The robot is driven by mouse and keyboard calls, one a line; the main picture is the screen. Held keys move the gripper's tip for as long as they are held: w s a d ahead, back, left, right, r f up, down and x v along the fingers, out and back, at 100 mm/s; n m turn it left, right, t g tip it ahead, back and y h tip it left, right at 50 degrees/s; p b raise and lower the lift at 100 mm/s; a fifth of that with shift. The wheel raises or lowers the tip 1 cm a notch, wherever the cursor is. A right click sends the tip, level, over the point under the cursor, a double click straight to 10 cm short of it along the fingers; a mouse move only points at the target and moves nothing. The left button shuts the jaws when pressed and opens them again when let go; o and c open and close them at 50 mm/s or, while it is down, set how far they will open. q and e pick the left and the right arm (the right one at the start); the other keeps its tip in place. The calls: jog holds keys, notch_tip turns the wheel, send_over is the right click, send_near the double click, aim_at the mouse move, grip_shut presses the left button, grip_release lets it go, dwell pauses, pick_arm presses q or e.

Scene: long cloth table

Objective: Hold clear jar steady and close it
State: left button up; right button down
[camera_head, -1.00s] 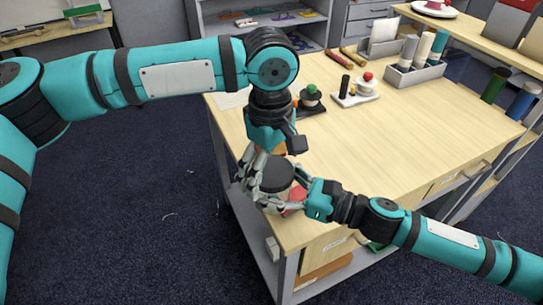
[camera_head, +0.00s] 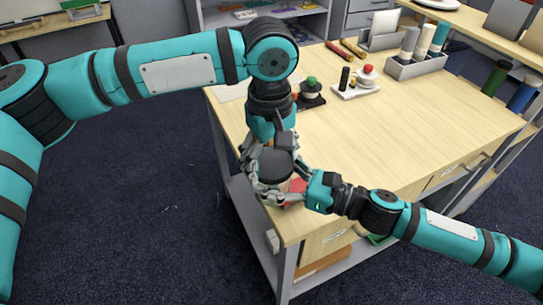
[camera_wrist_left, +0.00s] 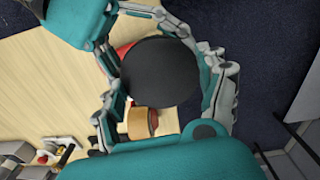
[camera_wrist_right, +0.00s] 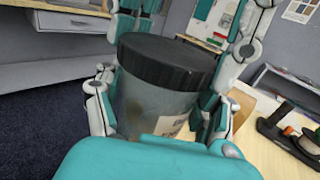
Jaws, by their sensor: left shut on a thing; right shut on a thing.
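The clear jar (camera_wrist_right: 150,108) stands upright at the table's near corner, with a label on its side. Its black lid (camera_wrist_right: 168,62) sits on top and looks level; it shows as a dark disc in the left wrist view (camera_wrist_left: 160,72). My left gripper (camera_head: 270,170) reaches down from above, its fingers on both sides of the lid. It is shut on the lid. My right gripper (camera_wrist_right: 160,112) comes in from the right, low, and is shut around the jar's body. Fingers hide much of the jar in the head view.
A red item (camera_head: 297,186) lies beside the jar. An orange-brown roll (camera_wrist_left: 140,123) is close to the left gripper. Stands with small round-topped items (camera_head: 310,90) and a grey holder with tubes (camera_head: 415,70) are farther back. The table's right middle is clear.

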pick_arm(q)
jog(key=m, duration=0.5)
jog(key=shift+f, duration=0.1)
jog(key=m, duration=0.4)
jog(key=shift+m, duration=0.3)
jog(key=m, duration=0.7)
jog(key=o, duration=1.3)
